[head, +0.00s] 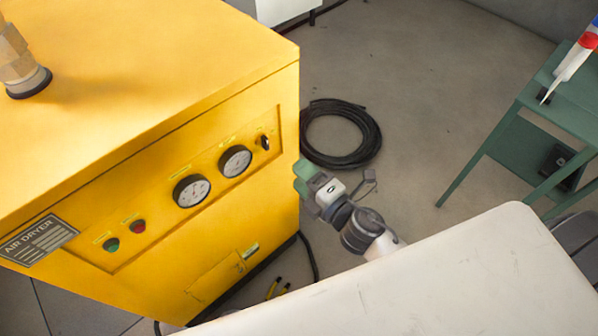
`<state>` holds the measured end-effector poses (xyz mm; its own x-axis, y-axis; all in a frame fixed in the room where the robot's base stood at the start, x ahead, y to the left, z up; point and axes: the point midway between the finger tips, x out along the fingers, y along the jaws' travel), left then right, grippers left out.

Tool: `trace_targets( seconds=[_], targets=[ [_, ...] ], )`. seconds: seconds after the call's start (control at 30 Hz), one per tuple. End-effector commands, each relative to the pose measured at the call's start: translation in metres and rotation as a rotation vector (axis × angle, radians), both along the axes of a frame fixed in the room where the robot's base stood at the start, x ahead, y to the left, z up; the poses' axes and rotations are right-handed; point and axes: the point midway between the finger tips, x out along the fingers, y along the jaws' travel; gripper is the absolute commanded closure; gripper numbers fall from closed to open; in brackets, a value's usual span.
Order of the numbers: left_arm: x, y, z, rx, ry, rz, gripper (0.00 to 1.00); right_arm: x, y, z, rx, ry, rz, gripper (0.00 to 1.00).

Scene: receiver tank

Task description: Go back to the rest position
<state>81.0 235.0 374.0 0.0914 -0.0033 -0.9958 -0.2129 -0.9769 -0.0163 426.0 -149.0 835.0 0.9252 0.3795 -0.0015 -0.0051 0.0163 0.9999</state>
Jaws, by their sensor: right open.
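My right gripper (303,178) is in the middle of the head view, beside the front right edge of the yellow air dryer (150,190). Its green fingertips point up and left, towards the cabinet, and look open with nothing held. I cannot tell from this view whether the fingertips touch the cabinet. My right arm runs down and right from it and passes behind a white surface. My left gripper is not in view.
The dryer front carries two gauges (191,191), a black switch (265,142) and red and green buttons (138,226). A coiled black hose (341,133) lies on the floor behind my gripper. A green table (566,105) stands at right. Yellow-handled pliers (274,289) lie low beside the dryer.

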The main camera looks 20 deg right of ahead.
Motion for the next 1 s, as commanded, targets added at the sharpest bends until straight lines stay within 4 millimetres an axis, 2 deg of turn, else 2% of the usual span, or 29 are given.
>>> trace_targets(
  seconds=[0.37, 0.47, 0.57, 0.67, 0.7, 0.77, 0.8, 0.87, 1.0],
  targets=[
    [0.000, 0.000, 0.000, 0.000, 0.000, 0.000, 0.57, 0.001, 0.000, -0.001, 0.001, 0.002, -0.001, 0.46],
    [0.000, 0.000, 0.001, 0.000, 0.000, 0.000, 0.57, 0.002, -0.003, -0.012, 0.019, 0.038, -0.015, 0.46],
    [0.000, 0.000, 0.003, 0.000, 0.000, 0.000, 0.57, 0.003, -0.013, -0.048, 0.071, 0.143, -0.058, 0.46],
    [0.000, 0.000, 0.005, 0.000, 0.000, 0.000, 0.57, -0.002, -0.028, -0.105, 0.162, 0.311, -0.137, 0.46],
    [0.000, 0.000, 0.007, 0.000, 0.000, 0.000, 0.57, -0.007, -0.035, -0.131, 0.205, 0.388, -0.177, 0.46],
    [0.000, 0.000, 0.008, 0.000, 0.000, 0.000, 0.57, -0.018, -0.045, -0.170, 0.272, 0.501, -0.244, 0.46],
    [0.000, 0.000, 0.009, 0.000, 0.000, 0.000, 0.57, -0.028, -0.051, -0.195, 0.313, 0.573, -0.290, 0.46],
    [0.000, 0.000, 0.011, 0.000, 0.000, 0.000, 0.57, -0.045, -0.060, -0.231, 0.378, 0.680, -0.364, 0.46],
    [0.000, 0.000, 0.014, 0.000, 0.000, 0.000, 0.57, -0.101, -0.077, -0.307, 0.522, 0.916, -0.558, 0.46]
  ],
)
